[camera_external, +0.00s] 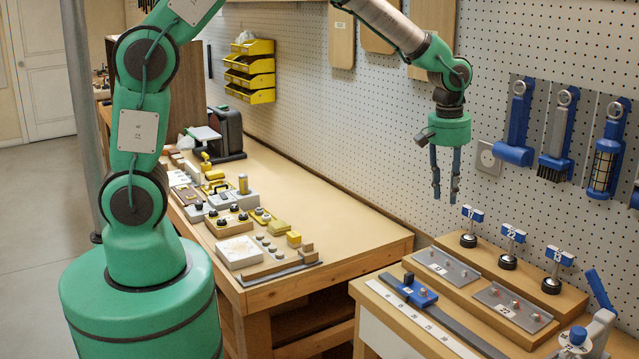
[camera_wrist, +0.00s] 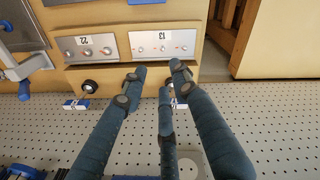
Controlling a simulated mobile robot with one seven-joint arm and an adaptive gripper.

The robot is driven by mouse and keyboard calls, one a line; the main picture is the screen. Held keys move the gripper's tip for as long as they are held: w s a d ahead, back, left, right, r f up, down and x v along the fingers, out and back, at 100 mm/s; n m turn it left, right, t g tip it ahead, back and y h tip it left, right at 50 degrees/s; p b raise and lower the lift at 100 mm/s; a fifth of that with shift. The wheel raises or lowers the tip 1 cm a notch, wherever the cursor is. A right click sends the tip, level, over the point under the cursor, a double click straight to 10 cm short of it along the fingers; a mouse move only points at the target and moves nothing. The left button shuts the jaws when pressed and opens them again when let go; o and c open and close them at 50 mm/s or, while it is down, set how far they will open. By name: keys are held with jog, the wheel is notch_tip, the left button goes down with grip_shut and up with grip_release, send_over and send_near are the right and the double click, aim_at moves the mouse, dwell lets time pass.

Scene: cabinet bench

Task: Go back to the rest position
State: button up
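My gripper (camera_external: 445,196) hangs fingers down in the air near the pegboard wall, above and behind the right bench, touching nothing. Its dark blue fingers are spread apart with nothing between them. In the wrist view the fingers (camera_wrist: 157,88) reach in from the bottom, open and empty, in front of the step with two metal plates. My green arm arches over from its base at the left of the external view.
The right bench carries metal plates (camera_external: 513,306), small blue-and-white signs (camera_external: 513,233) on black bases and a blue slider (camera_external: 412,291). Blue tools (camera_external: 557,135) hang on the pegboard (camera_external: 300,70). The left bench (camera_external: 330,215) has small parts along its front, with clear wood behind.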

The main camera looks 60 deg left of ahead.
jog(key=s+a+r+m+t+b, duration=0.15)
jog(key=s+a+r+m, duration=0.25)
jog(key=s+a+r, duration=1.1)
jog(key=s+a+r+m+t, duration=0.1)
jog(key=s+a+m, duration=0.1)
jog(key=s, duration=0.9)
jog(key=s+a+r+m+t+b, duration=0.1)
jog(key=s+a+r+m+t, duration=0.1)
jog(key=s, duration=1)
jog(key=shift+a, duration=0.9)
